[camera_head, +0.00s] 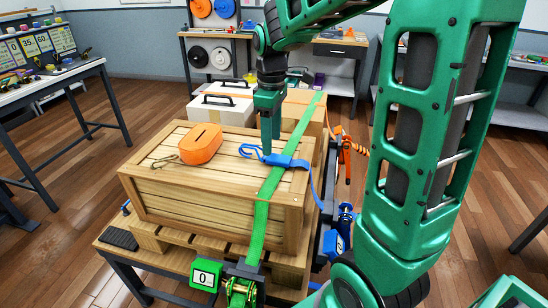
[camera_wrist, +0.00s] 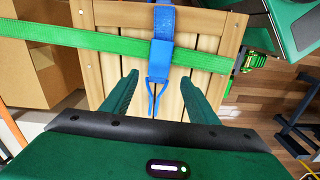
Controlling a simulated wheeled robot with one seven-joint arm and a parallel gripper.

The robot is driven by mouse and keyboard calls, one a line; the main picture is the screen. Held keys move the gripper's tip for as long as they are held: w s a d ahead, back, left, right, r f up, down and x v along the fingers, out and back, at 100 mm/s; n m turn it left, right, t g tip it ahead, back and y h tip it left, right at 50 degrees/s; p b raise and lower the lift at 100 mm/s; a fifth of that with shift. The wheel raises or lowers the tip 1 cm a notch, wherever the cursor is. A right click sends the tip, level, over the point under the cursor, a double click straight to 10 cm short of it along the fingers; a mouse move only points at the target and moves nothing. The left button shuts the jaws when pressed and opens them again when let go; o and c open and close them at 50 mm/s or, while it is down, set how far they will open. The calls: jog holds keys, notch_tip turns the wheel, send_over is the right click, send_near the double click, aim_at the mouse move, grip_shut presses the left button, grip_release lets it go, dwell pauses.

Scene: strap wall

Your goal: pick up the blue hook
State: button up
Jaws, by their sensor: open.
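The blue hook (camera_head: 252,151) lies on top of the wooden crate, at the end of a blue strap that crosses over the green strap (camera_head: 273,202). My gripper (camera_head: 267,150) points down over the crate top beside the hook. In the wrist view my gripper (camera_wrist: 159,78) is open, with one finger on each side of the hook and a gap on both sides. Its height above the hook is hard to tell.
An orange block-like piece (camera_head: 202,143) and a brass hook (camera_head: 166,160) lie on the crate (camera_head: 215,205) to the left. The green ratchet (camera_head: 242,291) hangs in front. White boxes (camera_head: 222,101) and a cardboard box (camera_head: 304,104) stand behind.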

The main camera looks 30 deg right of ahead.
aim_at(274, 156)
jog(key=shift+d+f, duration=0.15)
jog(key=shift+f, duration=1.15)
jog(key=shift+d+f, duration=0.15)
jog(key=shift+f, duration=1.15)
jog(key=c, duration=1.2)
